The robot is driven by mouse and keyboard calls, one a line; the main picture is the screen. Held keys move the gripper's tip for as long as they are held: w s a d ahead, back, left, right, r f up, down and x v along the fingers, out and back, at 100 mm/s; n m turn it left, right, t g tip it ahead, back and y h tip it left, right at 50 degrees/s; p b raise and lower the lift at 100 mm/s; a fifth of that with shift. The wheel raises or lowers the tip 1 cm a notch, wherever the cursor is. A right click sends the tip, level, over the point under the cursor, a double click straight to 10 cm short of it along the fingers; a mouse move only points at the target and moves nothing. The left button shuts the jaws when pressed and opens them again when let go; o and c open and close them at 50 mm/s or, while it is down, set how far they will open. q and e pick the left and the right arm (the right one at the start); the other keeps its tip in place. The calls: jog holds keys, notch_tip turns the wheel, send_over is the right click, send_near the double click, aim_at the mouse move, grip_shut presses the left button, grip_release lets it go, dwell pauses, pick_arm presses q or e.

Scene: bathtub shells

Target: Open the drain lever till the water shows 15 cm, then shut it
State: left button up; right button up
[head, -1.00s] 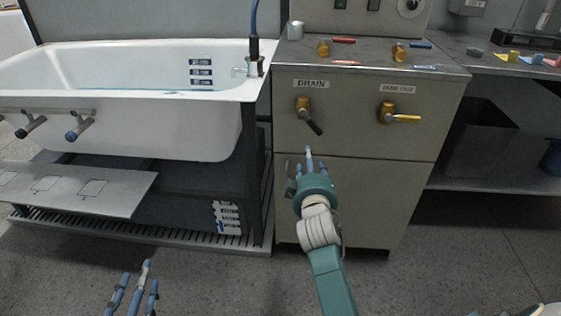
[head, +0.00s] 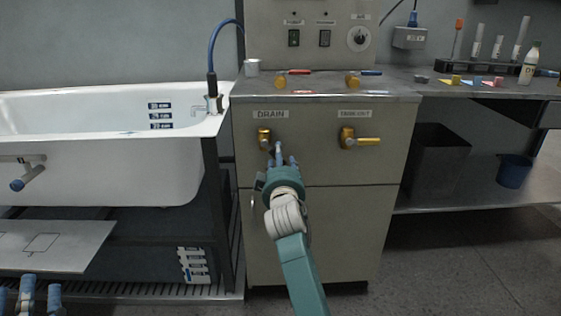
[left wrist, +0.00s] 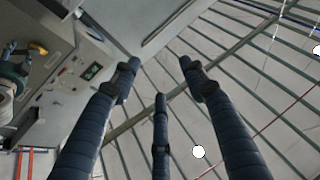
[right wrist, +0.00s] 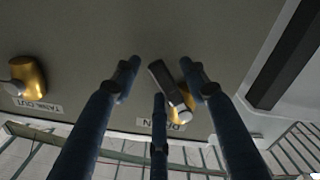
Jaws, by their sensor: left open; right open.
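The drain lever has a gold hub (head: 264,135) on the cabinet front under the DRAIN label. Its dark handle (right wrist: 165,80) lies between the spread fingers of my right gripper (head: 279,158) in the right wrist view; contact is unclear. The right gripper is open. My left gripper (head: 28,285) is open and empty at the lower left, fingers up, away from the lever. The white bathtub (head: 100,165) stands at left. Dark depth plates (head: 161,115) are on its inner wall. A sliver of water (head: 128,132) shows near the lowest visible plate; I cannot read an exact level.
A second gold lever (head: 360,140), labelled TANK OUT, sits right of the drain lever. A grey panel (head: 45,243) juts out below the tub. A blue hose (head: 211,55) rises at the tub's corner. The side counter at right holds bottles and coloured pieces.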

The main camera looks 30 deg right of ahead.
pick_arm(q)
jog(key=shift+s+r+t, duration=0.3)
jog(key=shift+s+r, duration=0.05)
jog(key=shift+r, duration=0.2)
pick_arm(e)
jog(key=shift+w+d, duration=0.2)
jog(key=shift+w, duration=0.15)
grip_shut()
